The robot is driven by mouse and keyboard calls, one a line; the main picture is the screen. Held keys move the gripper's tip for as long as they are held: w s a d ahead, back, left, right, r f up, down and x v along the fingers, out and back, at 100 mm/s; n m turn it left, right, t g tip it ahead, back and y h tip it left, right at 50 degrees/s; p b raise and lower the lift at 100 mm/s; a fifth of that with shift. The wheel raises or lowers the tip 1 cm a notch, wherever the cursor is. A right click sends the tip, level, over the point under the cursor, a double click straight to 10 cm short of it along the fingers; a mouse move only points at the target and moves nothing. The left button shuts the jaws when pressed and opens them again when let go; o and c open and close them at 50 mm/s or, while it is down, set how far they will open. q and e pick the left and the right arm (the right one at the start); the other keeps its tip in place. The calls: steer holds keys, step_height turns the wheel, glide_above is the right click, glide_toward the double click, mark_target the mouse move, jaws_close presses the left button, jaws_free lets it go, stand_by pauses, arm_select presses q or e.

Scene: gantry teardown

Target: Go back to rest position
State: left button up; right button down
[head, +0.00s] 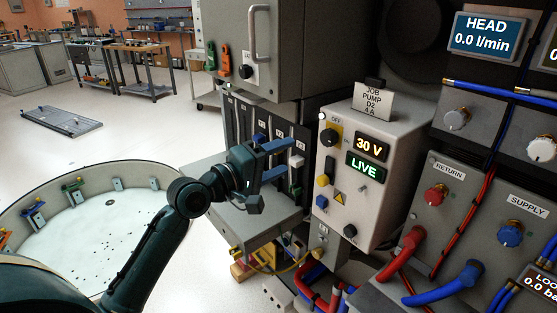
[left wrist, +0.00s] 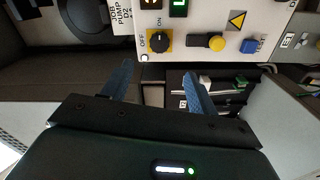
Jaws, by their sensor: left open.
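My left gripper (head: 284,161) is open, with its two blue fingers spread, in front of the slotted rack (head: 240,125) and left of the pump control box (head: 357,160). No object shows between its fingers. In the left wrist view the open left gripper (left wrist: 157,88) points toward the control box (left wrist: 215,20) and the slots beneath it. The box shows "30 V" and "LIVE", with a black ON/OFF knob (head: 330,137) and a yellow button (head: 322,181). My right gripper is not in view.
A round white-floored basin (head: 125,205) with small clips on its rim stands at lower left. A panel with a red return knob (head: 436,194), a blue supply knob (head: 510,233) and hoses fills the right. A cabinet (head: 260,45) overhangs the rack. Open floor lies behind the basin.

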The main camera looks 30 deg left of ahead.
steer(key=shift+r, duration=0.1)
arm_select(q)
steer(key=s+d+f+m+g+y+p, duration=0.1)
steer(key=s+d+f+m+g+y, duration=0.15)
steer(key=f, duration=0.85)
steer(key=s+d+f+m+g+y+p, duration=0.1)
steer(key=s+d+f+m, duration=0.2)
steer(key=s+f, duration=0.6)
steer(key=s+d+f+m+g+p, duration=0.1)
steer(key=s+d+f+m+g, duration=0.1)
steer(key=s+d+f+m, duration=0.2)
steer(key=s+f+m, duration=0.3)
steer(key=s+f, duration=0.2)
steer(key=s, duration=0.2)
steer(key=shift+s+d+m+y, duration=0.25)
steer(key=shift+d+m+y, duration=0.05)
steer(key=shift+m+y, duration=0.05)
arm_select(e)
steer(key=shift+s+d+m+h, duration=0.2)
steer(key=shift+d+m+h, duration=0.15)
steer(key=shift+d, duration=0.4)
arm_select(q)
steer(key=shift+f, duration=0.1)
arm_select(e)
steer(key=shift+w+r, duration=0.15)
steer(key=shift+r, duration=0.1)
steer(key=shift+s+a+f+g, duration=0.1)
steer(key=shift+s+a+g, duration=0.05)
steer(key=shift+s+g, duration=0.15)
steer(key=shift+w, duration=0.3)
